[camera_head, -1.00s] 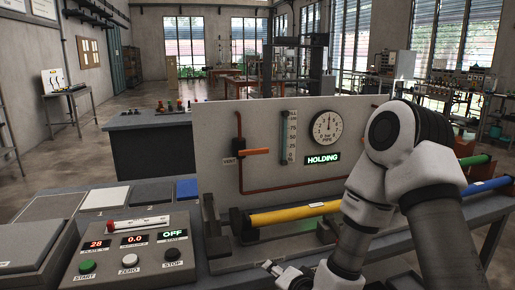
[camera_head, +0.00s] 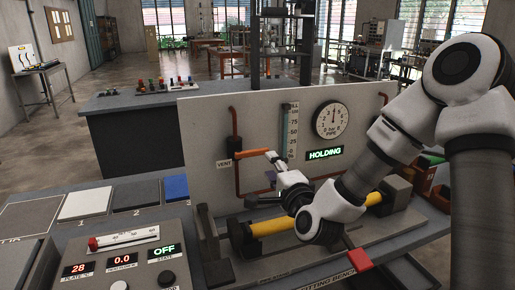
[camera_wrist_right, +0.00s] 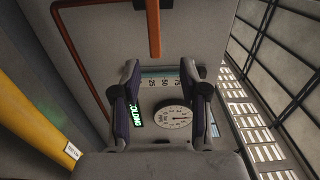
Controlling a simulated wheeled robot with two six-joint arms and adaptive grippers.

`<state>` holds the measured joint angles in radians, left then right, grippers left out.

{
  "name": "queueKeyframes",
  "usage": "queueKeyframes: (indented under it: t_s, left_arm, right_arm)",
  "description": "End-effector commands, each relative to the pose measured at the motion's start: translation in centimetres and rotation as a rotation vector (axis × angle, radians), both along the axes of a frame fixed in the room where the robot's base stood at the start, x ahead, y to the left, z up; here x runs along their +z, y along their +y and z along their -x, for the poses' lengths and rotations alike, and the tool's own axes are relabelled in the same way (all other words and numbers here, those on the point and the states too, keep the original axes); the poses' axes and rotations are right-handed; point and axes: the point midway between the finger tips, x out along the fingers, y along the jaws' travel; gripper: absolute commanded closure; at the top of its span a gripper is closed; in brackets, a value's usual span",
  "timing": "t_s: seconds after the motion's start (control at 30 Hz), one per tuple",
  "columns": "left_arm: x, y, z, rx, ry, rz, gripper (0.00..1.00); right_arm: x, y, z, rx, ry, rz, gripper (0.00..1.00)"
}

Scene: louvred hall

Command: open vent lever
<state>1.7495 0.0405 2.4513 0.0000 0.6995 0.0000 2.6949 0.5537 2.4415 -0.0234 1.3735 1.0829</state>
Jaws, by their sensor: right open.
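The vent lever (camera_head: 252,153) is an orange bar on the grey panel, beside the "VENT" label. It sticks out level to the right from its dark valve. My right gripper (camera_head: 271,167) is at the lever's free end, in front of the panel. In the right wrist view the gripper (camera_wrist_right: 160,68) has its two dark fingers spread apart. The orange lever (camera_wrist_right: 154,30) comes down from the top, its end lined up between the fingertips. I cannot tell whether they touch it. My left gripper is not in view.
A gauge (camera_head: 333,119), a scale strip (camera_head: 289,132) and a green "HOLDING" display (camera_head: 325,154) are on the panel. A yellow pipe (camera_head: 272,226) lies on the bench below my right arm. A control box (camera_head: 135,262) stands front left.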

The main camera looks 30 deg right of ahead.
Motion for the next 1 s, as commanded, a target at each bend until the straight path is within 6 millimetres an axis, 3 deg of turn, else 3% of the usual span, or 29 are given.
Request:
queueKeyframes:
  t_s: [0.5, 0.97, 1.0]
  left_arm:
    - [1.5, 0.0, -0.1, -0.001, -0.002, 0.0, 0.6]
    - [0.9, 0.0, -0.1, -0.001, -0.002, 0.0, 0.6]
    - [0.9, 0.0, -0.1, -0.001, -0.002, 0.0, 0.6]
  right_arm:
    - [0.1, -1.7, -7.2, 0.0, 0.003, 0.003, 0.56]
    - [0.0, -1.9, -7.8, 0.0, 0.002, 0.001, 0.56]
    - [0.0, -1.9, -7.8, 0.0, 0.002, 0.001, 0.7]
